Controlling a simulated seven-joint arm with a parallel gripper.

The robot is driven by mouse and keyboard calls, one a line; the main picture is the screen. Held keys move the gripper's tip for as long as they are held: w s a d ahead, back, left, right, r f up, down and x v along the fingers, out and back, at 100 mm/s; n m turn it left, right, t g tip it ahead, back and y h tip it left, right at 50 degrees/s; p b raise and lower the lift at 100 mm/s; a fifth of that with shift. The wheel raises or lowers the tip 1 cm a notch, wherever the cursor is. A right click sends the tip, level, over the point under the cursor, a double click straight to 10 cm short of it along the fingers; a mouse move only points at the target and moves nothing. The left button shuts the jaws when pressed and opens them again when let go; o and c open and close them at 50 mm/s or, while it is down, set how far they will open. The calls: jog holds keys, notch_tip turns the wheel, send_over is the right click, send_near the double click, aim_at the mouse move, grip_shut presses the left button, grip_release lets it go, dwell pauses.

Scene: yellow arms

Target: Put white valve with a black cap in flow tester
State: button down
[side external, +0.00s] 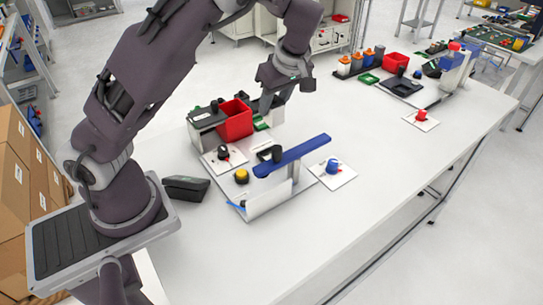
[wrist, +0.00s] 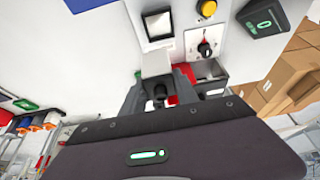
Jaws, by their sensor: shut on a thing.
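My gripper (wrist: 158,95) is shut on a white block-shaped part with a black piece behind it, which appears to be the white valve with a black cap (wrist: 155,63). In the side view my gripper (side external: 268,108) is above the table beside the red bin; the valve is too small to make out there. What looks like the flow tester is a flat base (side external: 262,207) carrying a blue arm (side external: 292,157), a yellow button (side external: 241,176) and a dark block. In the wrist view the yellow button (wrist: 207,8) is at the top, beyond the valve.
A black-knobbed plate (side external: 223,157), a blue-capped plate (side external: 333,168) and a dark device (side external: 186,188) surround the base. A red bin (side external: 234,121) stands behind. A second station is at the far right. The front right of the table is clear.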

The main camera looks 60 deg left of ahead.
aim_at(273, 109)
jog(key=shift+s+d+f, duration=0.3)
jog(key=shift+s+f, duration=0.1)
jog(key=shift+f, duration=0.2)
jog(key=shift+s+d+f, duration=0.25)
jog(key=shift+s+f, duration=0.1)
jog(key=shift+f, duration=0.25)
notch_tip(273, 109, down, 8)
jog(key=shift+w+r, duration=0.1)
jog(key=c, duration=0.9)
grip_release()
jog(key=shift+f, duration=0.2)
